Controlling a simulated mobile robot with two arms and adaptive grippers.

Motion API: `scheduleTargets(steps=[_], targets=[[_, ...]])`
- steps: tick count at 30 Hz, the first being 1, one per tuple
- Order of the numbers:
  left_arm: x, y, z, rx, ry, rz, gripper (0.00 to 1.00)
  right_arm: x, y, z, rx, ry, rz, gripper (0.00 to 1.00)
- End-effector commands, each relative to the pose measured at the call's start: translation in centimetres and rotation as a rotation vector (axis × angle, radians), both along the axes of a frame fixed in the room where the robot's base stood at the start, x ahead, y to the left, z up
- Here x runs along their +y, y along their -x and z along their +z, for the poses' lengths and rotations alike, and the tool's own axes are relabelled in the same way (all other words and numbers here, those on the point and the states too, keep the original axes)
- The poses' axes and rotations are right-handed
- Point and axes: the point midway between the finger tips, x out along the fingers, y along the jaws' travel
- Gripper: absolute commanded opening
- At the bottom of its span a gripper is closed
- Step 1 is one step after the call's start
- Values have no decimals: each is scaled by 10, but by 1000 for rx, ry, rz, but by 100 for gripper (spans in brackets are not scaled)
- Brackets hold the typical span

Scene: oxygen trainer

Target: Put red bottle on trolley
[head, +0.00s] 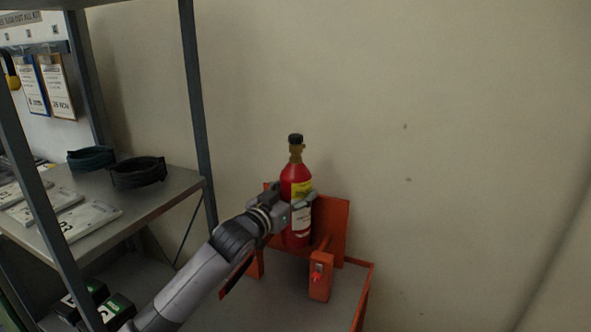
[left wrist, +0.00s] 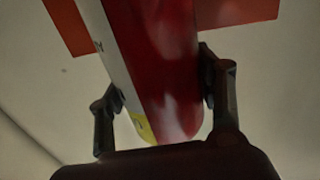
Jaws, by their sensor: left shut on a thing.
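The red bottle (head: 296,182) stands upright in the head view, with a black cap, a brass-coloured neck and a yellow and white label. My left gripper (head: 300,203) is shut around its middle. In the left wrist view the red bottle (left wrist: 165,60) lies between the two fingers of my left gripper (left wrist: 165,95). The orange trolley (head: 333,225) is behind and below the bottle, with a back plate and a grey deck. The bottle's base is partly hidden, so I cannot tell if it touches the deck. My right gripper is not in view.
A metal shelf rack (head: 197,120) stands at the left, with dark coiled straps (head: 137,172) and white numbered panels on its shelf. An orange post with a red knob (head: 318,277) rises at the trolley's front. Bare wall fills the right.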

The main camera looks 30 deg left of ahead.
Motion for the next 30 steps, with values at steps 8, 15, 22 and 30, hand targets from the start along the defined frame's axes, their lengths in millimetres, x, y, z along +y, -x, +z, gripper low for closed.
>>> scheduleTargets(steps=[8, 15, 22, 30], targets=[[0, 0, -36, -14, 0, -1, 0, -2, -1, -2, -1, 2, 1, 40], [0, 0, -55, -11, 0, -1, 0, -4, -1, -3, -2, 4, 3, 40], [0, 0, -80, -14, 0, -1, 0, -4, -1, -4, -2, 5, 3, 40], [0, 0, -83, -14, -1, -2, 0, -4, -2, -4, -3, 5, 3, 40]])
